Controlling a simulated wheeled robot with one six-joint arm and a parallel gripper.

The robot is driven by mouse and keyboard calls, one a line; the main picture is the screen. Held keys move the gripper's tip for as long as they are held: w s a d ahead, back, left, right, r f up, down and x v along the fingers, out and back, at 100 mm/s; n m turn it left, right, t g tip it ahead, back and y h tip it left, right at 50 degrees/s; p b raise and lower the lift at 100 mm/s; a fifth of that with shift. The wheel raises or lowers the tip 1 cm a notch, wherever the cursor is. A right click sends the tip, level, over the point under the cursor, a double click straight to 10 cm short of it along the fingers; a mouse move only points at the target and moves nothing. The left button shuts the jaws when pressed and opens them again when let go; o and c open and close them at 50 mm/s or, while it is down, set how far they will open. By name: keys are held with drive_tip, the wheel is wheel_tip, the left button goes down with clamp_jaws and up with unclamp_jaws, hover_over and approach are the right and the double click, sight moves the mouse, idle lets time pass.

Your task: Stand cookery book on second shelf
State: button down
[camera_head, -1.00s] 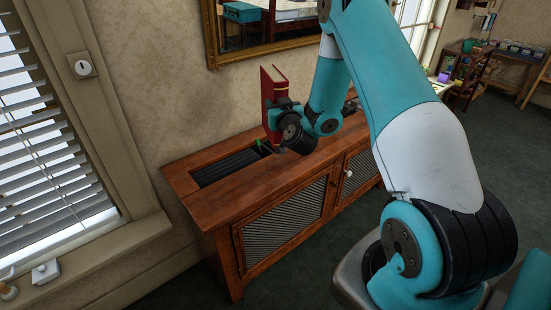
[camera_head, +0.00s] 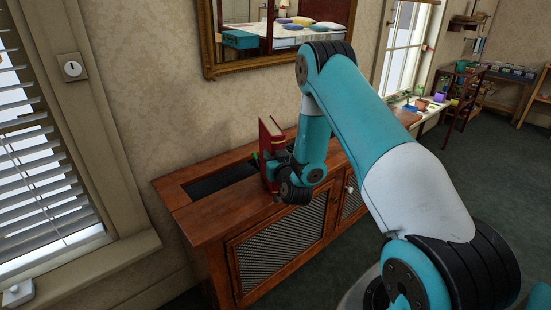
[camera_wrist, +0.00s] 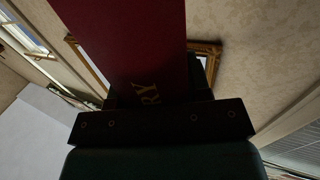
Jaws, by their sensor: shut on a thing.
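The cookery book, a red volume (camera_head: 268,140), stands roughly upright in my gripper (camera_head: 276,168) above the wooden cabinet. My gripper is shut on it. In the camera_wrist view the dark red cover (camera_wrist: 125,45) fills the upper middle, with gold letters reading "RY" near the dark gripper body (camera_wrist: 160,122). Whether the book's lower edge touches the cabinet top cannot be told. I cannot pick out the second shelf with certainty.
A wooden cabinet (camera_head: 215,215) with mesh doors and a dark slotted top stands against the wall. A gilt-framed mirror (camera_head: 209,40) hangs above. A window with blinds (camera_head: 35,190) is at left. Wall shelves (camera_head: 465,22) and a desk are far right. Dark carpet is open at right.

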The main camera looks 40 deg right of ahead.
drive_tip(key=shift+f, duration=0.1)
drive_tip(key=c, duration=0.6)
unclamp_jaws()
drive_tip(key=shift+o, duration=0.2)
